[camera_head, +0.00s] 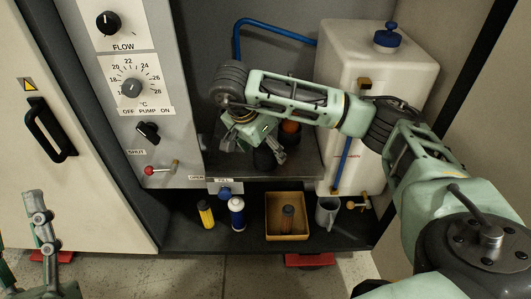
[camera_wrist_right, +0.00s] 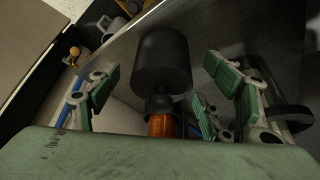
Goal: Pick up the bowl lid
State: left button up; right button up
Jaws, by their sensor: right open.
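My right gripper (camera_head: 254,152) is open and points down over the grey shelf inside the cabinet. A black cylinder (camera_wrist_right: 163,62) with a narrower neck stands between its spread fingers in the right wrist view, apart from them. A dark rounded part (camera_head: 263,158) shows between the fingers in the head view. An orange part (camera_wrist_right: 161,124) lies beyond the neck; orange also shows behind the gripper in the head view (camera_head: 290,127). I cannot tell for sure which part is the bowl lid. My left gripper (camera_head: 42,232) is at the lower left, far from the shelf.
A white tank (camera_head: 385,75) stands at the right. A control panel (camera_head: 135,90) borders the left. Below the shelf are a yellow bottle (camera_head: 206,214), a white-blue bottle (camera_head: 237,214), a tan tray (camera_head: 288,236) and a grey mug (camera_head: 327,212).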

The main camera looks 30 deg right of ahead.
jog(key=shift+f, duration=0.15)
jog(key=c, duration=1.2)
